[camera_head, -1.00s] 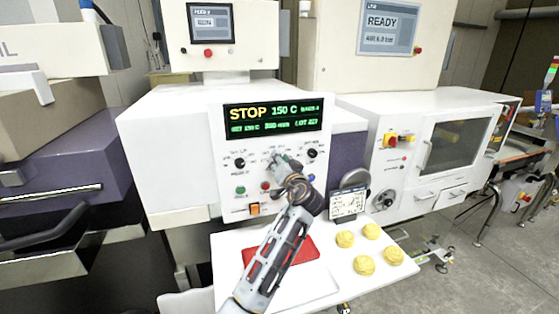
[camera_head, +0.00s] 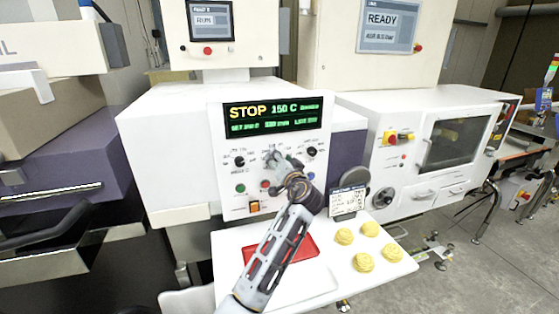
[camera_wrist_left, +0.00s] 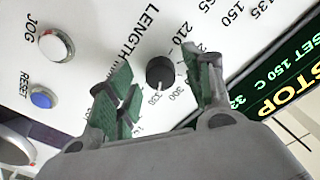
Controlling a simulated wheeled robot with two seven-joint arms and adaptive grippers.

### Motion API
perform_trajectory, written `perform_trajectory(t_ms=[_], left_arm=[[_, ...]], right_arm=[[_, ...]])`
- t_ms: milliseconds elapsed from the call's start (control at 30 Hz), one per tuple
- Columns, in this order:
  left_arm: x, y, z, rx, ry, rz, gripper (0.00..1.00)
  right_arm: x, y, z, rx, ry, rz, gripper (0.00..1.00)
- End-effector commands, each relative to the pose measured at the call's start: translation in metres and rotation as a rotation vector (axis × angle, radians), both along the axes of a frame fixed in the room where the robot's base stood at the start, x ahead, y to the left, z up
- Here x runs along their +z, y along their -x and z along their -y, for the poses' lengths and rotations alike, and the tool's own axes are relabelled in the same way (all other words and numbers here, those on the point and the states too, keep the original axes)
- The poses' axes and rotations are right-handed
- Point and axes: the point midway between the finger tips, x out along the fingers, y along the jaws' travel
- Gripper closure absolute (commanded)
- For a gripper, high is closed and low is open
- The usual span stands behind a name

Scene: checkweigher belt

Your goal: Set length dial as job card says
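The length dial (camera_wrist_left: 160,72) is a small black knob under the word LENGTH in the left wrist view. Its white mark points near the 330 on its printed scale. My left gripper (camera_wrist_left: 162,82) is open, with one green-padded finger on each side of the dial and a visible gap to it. In the head view, my left gripper (camera_head: 277,160) covers the dial on the white control panel (camera_head: 222,195). A small white card (camera_head: 348,201), probably the job card, stands right of the panel; its print is too small to read. My right gripper is not in view.
The display (camera_head: 274,115) above the knobs reads STOP 150 C. A white jog button (camera_wrist_left: 56,42) and a blue reset button (camera_wrist_left: 41,100) lie near the dial. Several yellow rounds (camera_head: 364,262) and a red mat (camera_head: 305,247) lie on the white shelf (camera_head: 225,245) below.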

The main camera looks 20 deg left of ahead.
Motion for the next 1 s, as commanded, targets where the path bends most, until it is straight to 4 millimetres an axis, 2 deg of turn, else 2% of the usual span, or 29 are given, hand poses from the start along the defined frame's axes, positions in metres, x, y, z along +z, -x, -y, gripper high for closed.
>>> perform_trajectory(t_ms=[233, 467, 1000], left_arm=[[0.0, 0.0, 0.0, 0.0, 0.0, 0.0, 0.49], [0.0, 0.008, 0.006, -0.001, 0.001, 0.001, 0.49], [-0.001, 0.056, 0.039, -0.002, 0.001, 0.0, 0.49]], right_arm=[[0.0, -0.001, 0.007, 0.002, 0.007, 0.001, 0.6], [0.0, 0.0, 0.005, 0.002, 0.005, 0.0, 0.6], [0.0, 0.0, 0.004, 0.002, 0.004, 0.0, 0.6]])
